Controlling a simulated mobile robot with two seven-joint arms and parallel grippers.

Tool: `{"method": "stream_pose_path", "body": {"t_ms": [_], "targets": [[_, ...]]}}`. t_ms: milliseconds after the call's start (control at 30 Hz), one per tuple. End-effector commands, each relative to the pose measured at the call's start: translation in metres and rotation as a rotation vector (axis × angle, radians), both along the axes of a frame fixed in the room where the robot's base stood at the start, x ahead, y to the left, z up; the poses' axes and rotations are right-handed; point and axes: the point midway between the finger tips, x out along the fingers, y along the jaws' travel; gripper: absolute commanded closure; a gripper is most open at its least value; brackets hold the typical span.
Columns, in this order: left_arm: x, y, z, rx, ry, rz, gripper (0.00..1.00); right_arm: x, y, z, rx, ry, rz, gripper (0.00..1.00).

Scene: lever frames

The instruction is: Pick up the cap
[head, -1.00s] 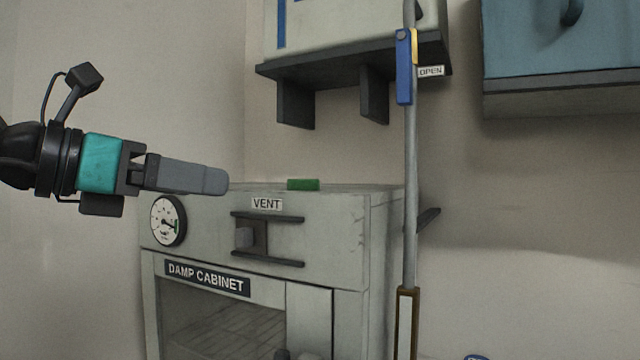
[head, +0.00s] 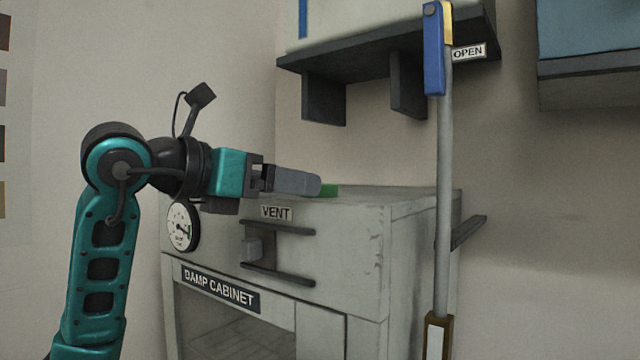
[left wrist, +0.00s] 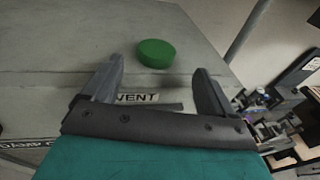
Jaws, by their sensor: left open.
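The green round cap (left wrist: 155,53) lies flat on top of the grey damp cabinet (head: 410,197). In the head view only part of the cap (head: 330,190) shows, behind the tip of my left gripper (head: 318,185). In the left wrist view my left gripper (left wrist: 160,80) is open, with its two grey fingers spread and nothing between them. The cap is just beyond the fingertips, roughly centred between them and apart from both. My right gripper is in neither view.
The cabinet front has a VENT slider (head: 252,248) between two dark rails and a round gauge (head: 182,227). A vertical grey pole with a blue handle (head: 433,50) stands at the cabinet's right. A dark bracketed shelf (head: 380,52) hangs above. The cabinet top around the cap is clear.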

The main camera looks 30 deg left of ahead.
Motion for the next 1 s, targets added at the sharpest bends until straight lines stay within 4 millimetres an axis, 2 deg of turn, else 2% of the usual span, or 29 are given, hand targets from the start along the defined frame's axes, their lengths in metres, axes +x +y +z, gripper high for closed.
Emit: {"method": "stream_pose_path", "body": {"t_ms": [333, 667, 1000], "targets": [[0.045, -0.009, -0.002, -0.002, 0.002, -0.003, 0.13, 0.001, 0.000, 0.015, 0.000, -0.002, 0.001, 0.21], [0.052, -0.010, -0.004, 0.001, 0.000, 0.000, 0.13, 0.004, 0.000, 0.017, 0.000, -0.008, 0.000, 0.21], [0.051, -0.010, -0.004, 0.001, 0.000, 0.000, 0.46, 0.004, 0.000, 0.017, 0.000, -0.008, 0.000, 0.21]]}}
